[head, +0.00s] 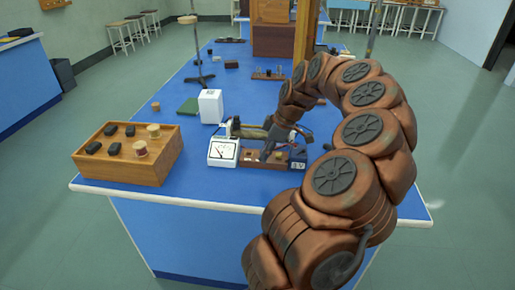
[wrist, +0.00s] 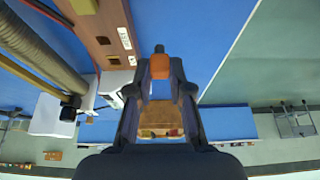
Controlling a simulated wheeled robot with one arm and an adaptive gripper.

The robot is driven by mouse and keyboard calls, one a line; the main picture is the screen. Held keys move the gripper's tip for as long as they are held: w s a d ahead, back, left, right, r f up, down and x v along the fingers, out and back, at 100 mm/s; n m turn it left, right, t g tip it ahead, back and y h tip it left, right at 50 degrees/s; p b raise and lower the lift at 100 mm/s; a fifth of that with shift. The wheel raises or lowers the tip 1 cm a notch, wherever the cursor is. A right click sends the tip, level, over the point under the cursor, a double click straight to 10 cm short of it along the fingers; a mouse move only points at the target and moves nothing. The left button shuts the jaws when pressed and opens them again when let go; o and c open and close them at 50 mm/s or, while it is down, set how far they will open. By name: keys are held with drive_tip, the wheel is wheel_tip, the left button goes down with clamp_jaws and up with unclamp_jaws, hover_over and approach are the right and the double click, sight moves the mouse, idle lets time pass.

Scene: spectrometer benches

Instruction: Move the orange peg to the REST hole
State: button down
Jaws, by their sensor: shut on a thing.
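My gripper (wrist: 160,62) is shut on the orange peg (wrist: 160,68), which sits between the fingertips in the wrist view. In the head view my gripper (head: 268,152) is low over the brown wooden board (head: 252,160), and the peg cannot be made out there. The board also shows at upper left in the wrist view (wrist: 112,14), with a dark hole and small white labels. The labels are too small to read. In the wrist view the held peg appears to the right of the board, over blue tabletop; its height is unclear.
A white meter (head: 223,152) stands left of the board, and a dark block marked 1V (head: 297,160) right of it. A wooden box (head: 125,170) with black pieces and spools is further left. A white box (head: 210,106) stands behind. The front table edge is clear.

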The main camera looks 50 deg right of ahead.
drive_tip(key=s+a+r+b, duration=0.1)
drive_tip(key=s+a+r, duration=0.1)
drive_tip(key=s, duration=0.4)
drive_tip(key=shift+r, duration=0.8)
